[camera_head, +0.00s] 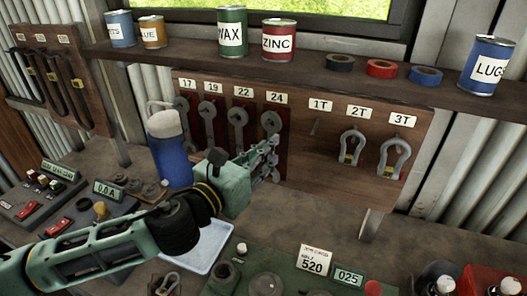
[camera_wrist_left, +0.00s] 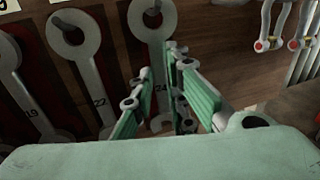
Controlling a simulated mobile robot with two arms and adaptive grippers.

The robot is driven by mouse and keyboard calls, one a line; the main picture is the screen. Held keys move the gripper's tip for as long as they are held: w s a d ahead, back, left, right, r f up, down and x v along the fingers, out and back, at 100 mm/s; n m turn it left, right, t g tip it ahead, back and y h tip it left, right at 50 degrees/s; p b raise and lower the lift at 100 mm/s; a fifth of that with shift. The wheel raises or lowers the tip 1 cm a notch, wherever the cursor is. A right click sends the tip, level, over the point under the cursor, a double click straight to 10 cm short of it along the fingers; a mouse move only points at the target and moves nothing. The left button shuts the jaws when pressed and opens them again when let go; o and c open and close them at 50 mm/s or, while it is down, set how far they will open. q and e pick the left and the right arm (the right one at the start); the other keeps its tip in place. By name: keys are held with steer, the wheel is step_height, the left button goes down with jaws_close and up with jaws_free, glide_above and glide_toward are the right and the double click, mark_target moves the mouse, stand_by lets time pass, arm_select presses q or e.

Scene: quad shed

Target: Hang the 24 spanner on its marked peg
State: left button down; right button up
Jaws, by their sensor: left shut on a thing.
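The 24 spanner (camera_head: 271,122) is a grey ring spanner, upright against the dark red strip under the 24 label (camera_head: 278,98) on the wooden tool board. In the left wrist view its ring (camera_wrist_left: 152,18) is at the top and its shank, marked 24, runs down between my fingers. My left gripper (camera_head: 268,157), also in the left wrist view (camera_wrist_left: 162,72), is shut on the spanner's shank. The lower end is partly hidden by the fingers. My right gripper is not in view.
The 22 spanner (camera_head: 238,122) hangs just left, with the 19 (camera_head: 208,120) and 17 spanners beyond. Shackles (camera_head: 350,148) hang to the right. A blue container (camera_head: 170,160) stands left of my gripper. A shelf (camera_head: 330,75) with cans and tape rolls runs above.

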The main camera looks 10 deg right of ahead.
arm_select(q)
steer(key=c, duration=1.6)
jaws_free()
steer(key=shift+c, duration=0.2)
